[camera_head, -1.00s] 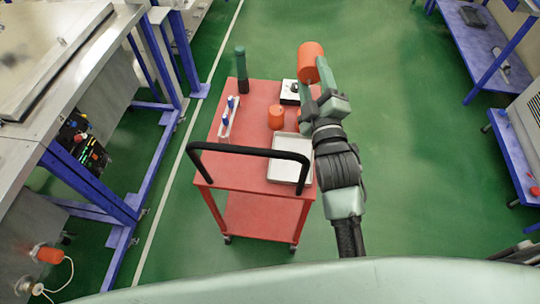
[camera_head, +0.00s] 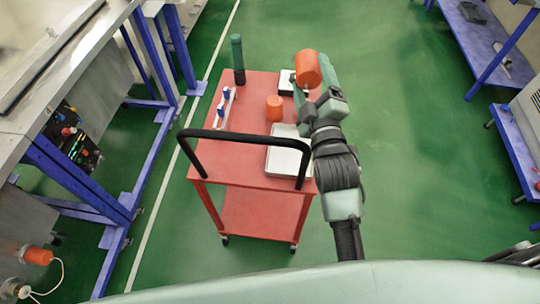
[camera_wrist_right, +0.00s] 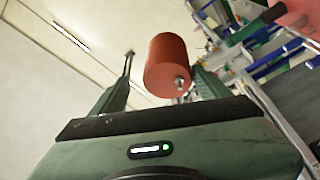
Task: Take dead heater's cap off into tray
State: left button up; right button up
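My right gripper (camera_head: 306,88) holds an orange cylinder (camera_head: 308,68) up in the air at the cart's far right side. In the right wrist view the orange cylinder (camera_wrist_right: 168,65) sits between the two fingers, with a small metal stub on its near end; a gap seems to show beside the left finger. A white tray (camera_head: 287,158) lies on the red cart, partly behind my right arm. Another orange piece (camera_head: 38,256) sits on the machine at lower left, with a white wire near it. I cannot tell which heater is dead. My left gripper is out of view.
The red cart (camera_head: 245,150) has a black handle (camera_head: 245,139) on its near side. On it stand an orange cylinder (camera_head: 274,107), a dark green cylinder (camera_head: 237,58) and a rack with blue-topped items (camera_head: 224,102). Green floor is open to the right.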

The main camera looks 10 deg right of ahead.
jog(key=shift+s+f, duration=0.2)
jog(key=shift+s, duration=0.25)
jog(key=s+b, duration=0.2)
jog(key=s, duration=0.5)
jog(key=shift+f+b, duration=0.25)
jog(key=shift+b, duration=0.1)
